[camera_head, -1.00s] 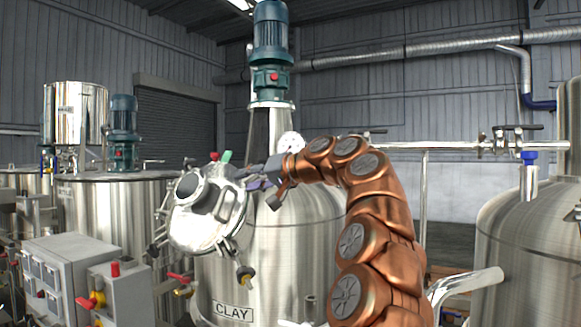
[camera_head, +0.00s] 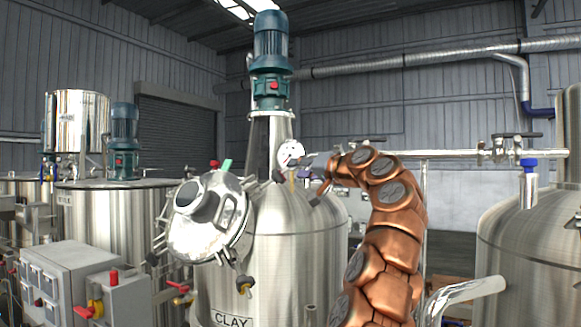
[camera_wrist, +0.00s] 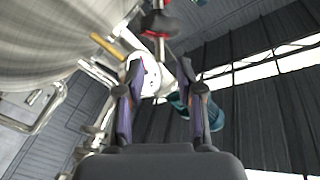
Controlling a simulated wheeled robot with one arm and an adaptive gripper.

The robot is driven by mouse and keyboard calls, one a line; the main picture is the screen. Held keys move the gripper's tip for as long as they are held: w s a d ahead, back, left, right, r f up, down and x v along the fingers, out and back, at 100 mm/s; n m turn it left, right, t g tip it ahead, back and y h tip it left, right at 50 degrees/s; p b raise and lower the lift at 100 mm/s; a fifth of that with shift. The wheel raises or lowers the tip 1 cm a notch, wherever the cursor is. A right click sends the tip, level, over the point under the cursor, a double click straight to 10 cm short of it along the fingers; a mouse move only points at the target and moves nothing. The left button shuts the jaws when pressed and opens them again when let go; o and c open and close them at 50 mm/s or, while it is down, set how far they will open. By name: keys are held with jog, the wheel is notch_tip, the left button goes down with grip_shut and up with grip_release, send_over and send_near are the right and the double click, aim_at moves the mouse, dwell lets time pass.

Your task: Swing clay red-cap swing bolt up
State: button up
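The CLAY tank (camera_head: 300,255) stands mid-picture in the head view, its round manway lid (camera_head: 207,215) tilted open toward the left. A small red cap (camera_head: 214,163) shows at the top of the lid, beside a green cap (camera_head: 226,165); the bolt under the red cap is too small to make out. My gripper (camera_head: 285,177) is right of the lid, above the tank's shoulder and apart from the red cap. In the wrist view my gripper (camera_wrist: 161,92) has its two fingers spread with nothing held between them. A red and black part (camera_wrist: 158,24) lies beyond them; I cannot tell which part it is.
A white gauge (camera_head: 290,154) and the teal motor (camera_head: 270,60) stand close behind my gripper. A yellow-capped bolt (camera_head: 244,284) hangs below the lid. A grey control box (camera_head: 68,280) is at lower left. A steel pipe (camera_head: 450,154) runs to the right.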

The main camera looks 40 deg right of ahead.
aim_at(275, 178)
jog(key=w+p, duration=0.1)
jog(key=w, duration=0.3)
jog(key=shift+d, duration=0.15)
jog(key=shift+c, duration=0.2)
grip_shut()
dwell(0.4)
